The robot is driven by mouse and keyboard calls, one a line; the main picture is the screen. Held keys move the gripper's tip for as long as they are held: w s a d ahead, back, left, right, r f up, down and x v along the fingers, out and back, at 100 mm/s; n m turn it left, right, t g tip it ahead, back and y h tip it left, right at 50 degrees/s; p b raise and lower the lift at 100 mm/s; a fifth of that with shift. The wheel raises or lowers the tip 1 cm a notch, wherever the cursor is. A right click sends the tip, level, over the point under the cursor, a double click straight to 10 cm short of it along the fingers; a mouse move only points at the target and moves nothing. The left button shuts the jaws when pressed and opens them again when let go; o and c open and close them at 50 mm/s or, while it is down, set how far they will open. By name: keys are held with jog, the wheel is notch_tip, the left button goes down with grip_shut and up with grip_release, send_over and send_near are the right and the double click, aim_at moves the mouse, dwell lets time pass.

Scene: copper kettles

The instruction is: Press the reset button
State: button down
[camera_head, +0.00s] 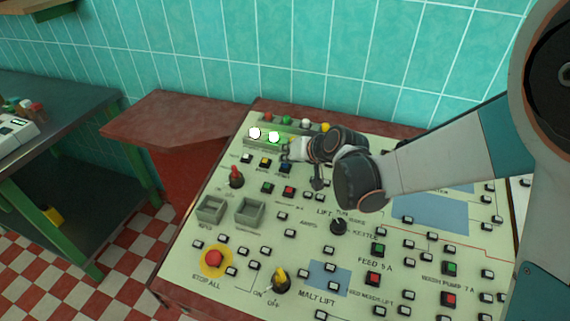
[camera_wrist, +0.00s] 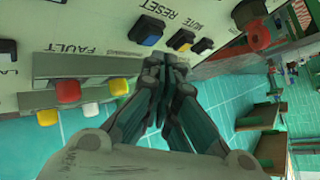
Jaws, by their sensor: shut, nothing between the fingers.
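The reset button is a blue square button (camera_wrist: 146,30) beside the RESET lettering in the wrist view. In the head view a blue button (camera_head: 285,168) shows in the row just below my gripper. My gripper (camera_head: 290,154) hovers at the upper part of the cream control panel (camera_head: 305,250), with its fingers pointing left. In the wrist view its fingertips (camera_wrist: 167,66) are together and empty, just below and to the right of the blue button. They look apart from it; the exact gap is hard to tell.
A yellow button (camera_wrist: 180,40) marked MUTE sits beside the blue one. Several coloured lamps (camera_wrist: 68,92) stick out near the fingers. A red knob (camera_head: 236,177) and a red stop button (camera_head: 214,258) stand on the panel's left. A tiled wall (camera_head: 250,50) is behind.

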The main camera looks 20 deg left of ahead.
aim_at(286, 169)
jog(key=shift+s+r+p, duration=0.25)
jog(key=shift+r+p, duration=0.6)
jog(key=shift+r, duration=0.35)
jog(key=shift+s+r+p, duration=0.2)
jog(key=shift+r+p, duration=0.65)
jog(key=shift+r, duration=0.35)
